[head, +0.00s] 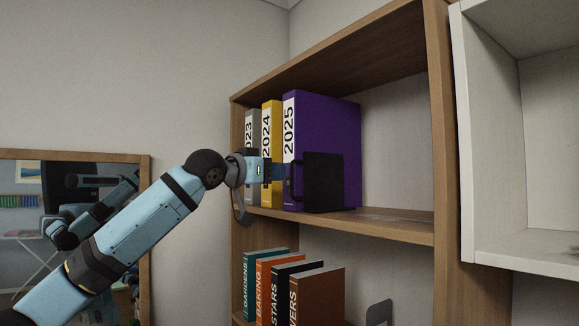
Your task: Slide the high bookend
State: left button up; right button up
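The high bookend (325,183) is a black upright plate on the upper shelf (390,226), in front of the lower right part of the purple binder marked 2025 (335,120). My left gripper (287,172) reaches in from the left at shelf height, in front of the binder spines. Its dark fingers end at or close to the bookend's left edge. I cannot tell whether they touch it or how far apart they are. My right gripper is not directly in view.
A yellow binder (267,115) and a grey binder (251,127) stand left of the purple one. The upper shelf is clear to the right. Several books (318,290) and a grey bookend (379,312) are on the lower shelf. A mirror (150,215) hangs left.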

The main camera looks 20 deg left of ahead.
pick_arm(q)
jog(key=p+x, duration=0.1)
jog(key=x, duration=0.5)
jog(key=shift+p, duration=0.35)
grip_shut()
